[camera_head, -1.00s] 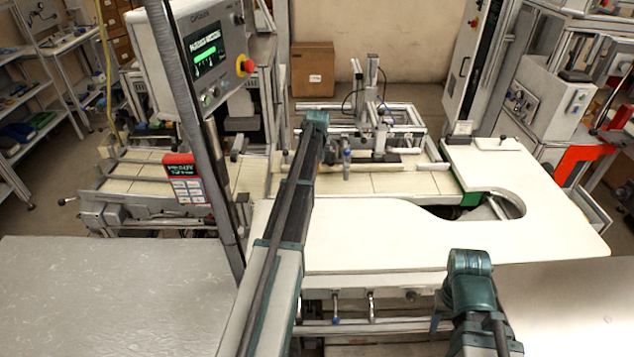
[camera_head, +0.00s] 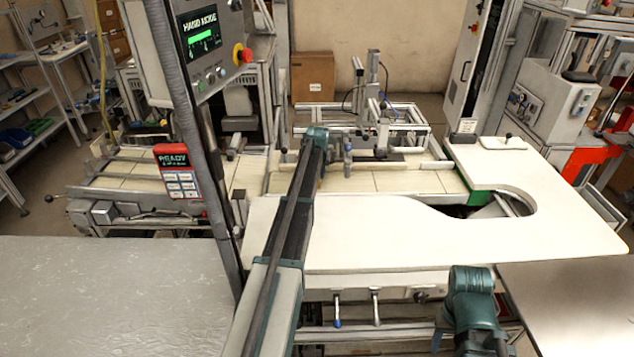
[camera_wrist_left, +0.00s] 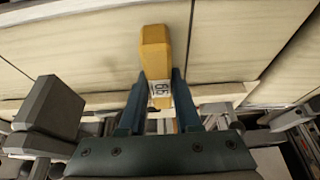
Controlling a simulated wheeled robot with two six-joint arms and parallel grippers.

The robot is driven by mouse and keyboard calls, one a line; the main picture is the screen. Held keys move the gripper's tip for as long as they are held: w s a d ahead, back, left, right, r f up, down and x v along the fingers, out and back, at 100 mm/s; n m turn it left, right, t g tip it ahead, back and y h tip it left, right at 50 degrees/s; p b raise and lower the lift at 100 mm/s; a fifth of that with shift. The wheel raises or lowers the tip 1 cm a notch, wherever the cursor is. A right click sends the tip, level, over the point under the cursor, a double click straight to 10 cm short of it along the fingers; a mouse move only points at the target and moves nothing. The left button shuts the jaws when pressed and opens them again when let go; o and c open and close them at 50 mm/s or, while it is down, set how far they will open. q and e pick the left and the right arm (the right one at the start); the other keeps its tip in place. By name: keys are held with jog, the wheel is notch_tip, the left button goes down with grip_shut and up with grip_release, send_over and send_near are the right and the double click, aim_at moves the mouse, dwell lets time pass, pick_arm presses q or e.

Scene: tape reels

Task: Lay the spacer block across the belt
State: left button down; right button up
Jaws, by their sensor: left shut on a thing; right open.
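The spacer block is a yellow-orange bar (camera_wrist_left: 155,45) with a white number label, seen in the left wrist view. My left gripper (camera_wrist_left: 157,82) is shut on its near end. The bar points away from the gripper over the cream belt (camera_wrist_left: 90,45); I cannot tell whether it touches the belt. In the head view the belt (camera_head: 400,181) runs behind the white worktop, and my left arm reaches over it, with the block not clearly visible. My right gripper (camera_head: 470,335) is low at the right, partly cut off, open and away from the belt.
The white worktop (camera_head: 350,235) with a curved cutout lies in front of the belt. A metal frame (camera_head: 390,130) stands over the belt's far side. A grey post carries a screen (camera_head: 205,40) at left. A red panel (camera_head: 178,170) is beside the left belt section.

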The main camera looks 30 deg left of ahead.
pick_arm(q)
jog(key=shift+f, duration=0.75)
pick_arm(e)
jog(key=shift+f, duration=0.7)
pick_arm(q)
jog(key=shift+f+b, duration=0.2)
jog(key=shift+b, duration=0.25)
jog(key=c, duration=0.6)
grip_release()
jog(key=shift+r, duration=0.1)
pick_arm(e)
jog(key=shift+f, duration=0.15)
pick_arm(q)
jog(key=shift+r, duration=0.15)
jog(key=shift+s+d+r+p, duration=0.1)
jog(key=shift+s+r+p, duration=0.05)
jog(key=shift+r+p, duration=0.55)
jog(key=p+v, duration=1)
jog(key=shift+s+d+r, duration=0.15)
jog(key=shift+d+r, duration=0.05)
jog(key=shift+r, duration=0.05)
pick_arm(e)
notch_tip(320, 180, up, 11)
